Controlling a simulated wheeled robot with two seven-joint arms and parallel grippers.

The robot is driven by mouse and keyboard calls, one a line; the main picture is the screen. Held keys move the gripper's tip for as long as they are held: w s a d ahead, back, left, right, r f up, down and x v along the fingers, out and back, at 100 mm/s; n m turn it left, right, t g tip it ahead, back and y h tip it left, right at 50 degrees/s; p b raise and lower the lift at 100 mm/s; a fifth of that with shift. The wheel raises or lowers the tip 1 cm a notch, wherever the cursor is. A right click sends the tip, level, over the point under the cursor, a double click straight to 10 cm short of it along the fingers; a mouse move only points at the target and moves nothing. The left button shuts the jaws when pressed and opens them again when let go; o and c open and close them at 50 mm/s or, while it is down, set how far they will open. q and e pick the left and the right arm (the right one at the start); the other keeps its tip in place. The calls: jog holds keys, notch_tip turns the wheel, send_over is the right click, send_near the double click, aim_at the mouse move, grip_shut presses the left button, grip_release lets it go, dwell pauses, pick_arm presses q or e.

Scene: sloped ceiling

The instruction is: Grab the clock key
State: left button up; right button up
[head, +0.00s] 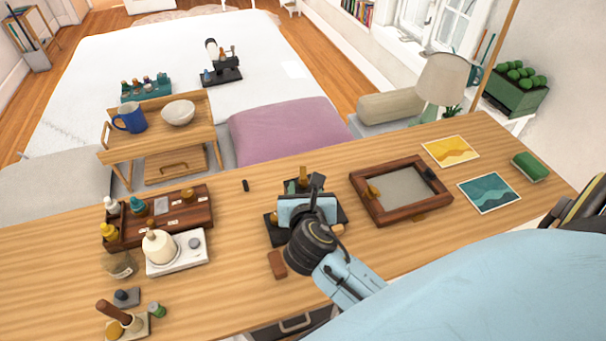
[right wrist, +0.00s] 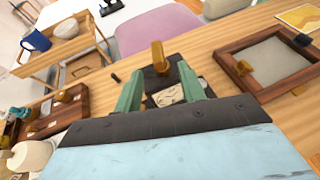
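My right gripper (head: 304,188) is over the middle of the wooden desk, above a black stand (head: 272,222). In the right wrist view its two green fingers (right wrist: 161,80) are apart. An upright brass-coloured piece (right wrist: 159,57) shows between and just beyond the fingertips; it also shows in the head view (head: 303,174). It may be the clock key, but its shape is too small to be sure. A pale plate with dark marks (right wrist: 170,96) shows between the fingers. The gripper and arm hide much of the stand. My left gripper is not in view.
A wooden frame (head: 358,202) with brass fittings lies to the right. A wooden rack (head: 200,207) of bottles and a white device (head: 192,262) stand to the left. A small black item (head: 246,185) and a brown block (head: 277,265) lie near the stand.

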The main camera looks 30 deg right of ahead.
aim_at(304, 181)
jog(key=shift+w+d+f, duration=0.15)
jog(key=shift+w+f, duration=0.05)
jog(key=shift+w, duration=0.2)
jog(key=shift+w+d, duration=0.1)
jog(key=shift+w, duration=0.1)
jog(key=x, duration=0.4)
jog(key=shift+w+d+f, duration=0.1)
jog(key=shift+w+d, duration=0.05)
jog(key=shift+w, duration=0.1)
jog(key=shift+w+d, duration=0.1)
jog(key=shift+w, duration=0.05)
jog(key=shift+c, duration=0.6)
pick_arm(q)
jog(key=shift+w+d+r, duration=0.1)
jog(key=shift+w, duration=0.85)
pick_arm(e)
grip_shut()
